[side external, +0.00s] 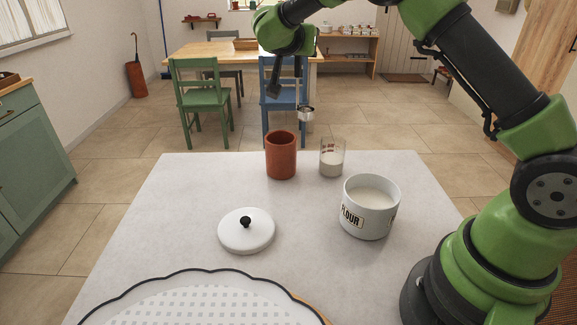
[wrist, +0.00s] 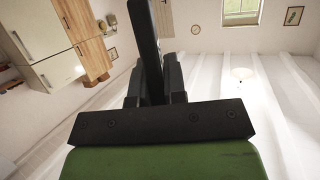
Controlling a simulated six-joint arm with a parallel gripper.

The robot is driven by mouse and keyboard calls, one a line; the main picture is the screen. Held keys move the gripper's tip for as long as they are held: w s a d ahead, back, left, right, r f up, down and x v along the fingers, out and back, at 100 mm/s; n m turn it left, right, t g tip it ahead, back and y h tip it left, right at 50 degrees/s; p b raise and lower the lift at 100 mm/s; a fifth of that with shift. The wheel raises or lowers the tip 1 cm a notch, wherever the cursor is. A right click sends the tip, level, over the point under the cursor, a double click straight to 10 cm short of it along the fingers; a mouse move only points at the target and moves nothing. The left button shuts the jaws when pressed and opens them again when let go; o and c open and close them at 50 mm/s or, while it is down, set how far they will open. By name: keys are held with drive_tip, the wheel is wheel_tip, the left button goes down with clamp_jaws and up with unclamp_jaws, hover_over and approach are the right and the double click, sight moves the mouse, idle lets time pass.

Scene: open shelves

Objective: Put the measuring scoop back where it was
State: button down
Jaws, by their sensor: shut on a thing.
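The measuring scoop (side external: 306,114) is a small metal cup at the lower end of an upright handle. My gripper (side external: 301,56) is shut on the handle, and the scoop hangs in the air above the far edge of the table. A terracotta crock (side external: 281,158) stands below it and slightly left. A glass measuring cup (side external: 332,160), partly filled with white powder, stands below and slightly right. The white FLOUR canister (side external: 370,212) is open and full of flour, nearer the front. In the wrist view my gripper (wrist: 150,65) shows dark jaws, but the scoop's cup is not visible.
A white lid (side external: 246,233) with a black knob lies left of the canister. A scalloped, patterned piece (side external: 190,305) covers the table's front edge. The pale table (side external: 180,195) is clear at its left. Chairs and a wooden table (side external: 205,50) stand well behind.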

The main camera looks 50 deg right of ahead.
drive_tip(key=w+a+f+n+t+y, duration=0.3)
drive_tip(key=a+n+t, duration=0.1)
drive_tip(key=a, duration=0.1)
wheel_tip(320, 180, down, 10)
drive_tip(key=shift+w+a, duration=0.15)
drive_tip(key=shift+a, duration=0.2)
drive_tip(key=shift+f, duration=0.15)
drive_tip(key=c, duration=1.2)
unclamp_jaws()
drive_tip(key=shift+o, duration=0.2)
